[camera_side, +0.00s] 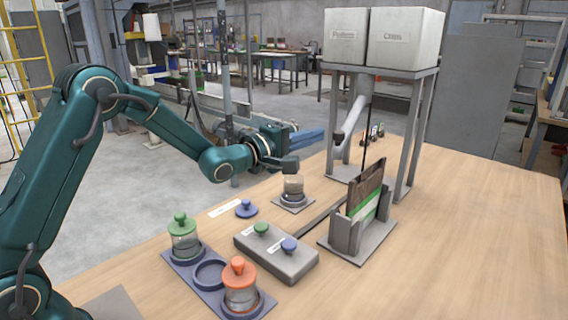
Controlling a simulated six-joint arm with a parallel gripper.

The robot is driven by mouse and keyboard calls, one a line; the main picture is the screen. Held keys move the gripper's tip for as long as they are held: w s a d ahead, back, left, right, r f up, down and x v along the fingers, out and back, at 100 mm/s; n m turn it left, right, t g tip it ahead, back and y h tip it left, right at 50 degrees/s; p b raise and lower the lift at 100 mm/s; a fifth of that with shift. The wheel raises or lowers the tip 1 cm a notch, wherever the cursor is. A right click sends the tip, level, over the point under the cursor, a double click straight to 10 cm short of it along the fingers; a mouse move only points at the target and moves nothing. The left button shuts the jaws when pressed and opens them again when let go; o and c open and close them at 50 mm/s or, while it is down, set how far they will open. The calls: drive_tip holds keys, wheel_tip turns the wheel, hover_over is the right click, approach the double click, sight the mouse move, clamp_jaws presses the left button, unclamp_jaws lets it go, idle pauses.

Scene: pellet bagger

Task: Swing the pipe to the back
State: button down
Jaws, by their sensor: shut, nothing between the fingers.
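The pipe (351,119) is a light grey tube under the two hoppers, slanting down and to the left to a dark open end. My gripper (291,165) is shut and empty. It appears to the left of the pipe and lower in the picture, apart from it, above a small jar of beige contents (293,186) on a square plate. The two pale hoppers, left one (345,38) and right one (404,40), sit on a grey metal stand (424,125). The pipe's upper end is partly hidden under the stand's top.
A bag (366,192) stands upright in a grey holder (376,240). In front are a control box (285,262) with green and blue knobs, a blue lid (246,209), and a tray (190,271) with green-lidded and orange-lidded jars. The table's right side is clear.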

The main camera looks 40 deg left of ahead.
drive_tip(key=shift+w+d, duration=0.35)
drive_tip(key=shift+d, duration=0.15)
drive_tip(key=w+d, duration=0.1)
drive_tip(key=d, duration=0.4)
drive_tip(key=w+d, duration=0.1)
drive_tip(key=d, duration=0.2)
drive_tip(key=shift+w+d, duration=0.3)
drive_tip(key=shift+d, duration=0.05)
drive_tip(key=shift+s, duration=0.1)
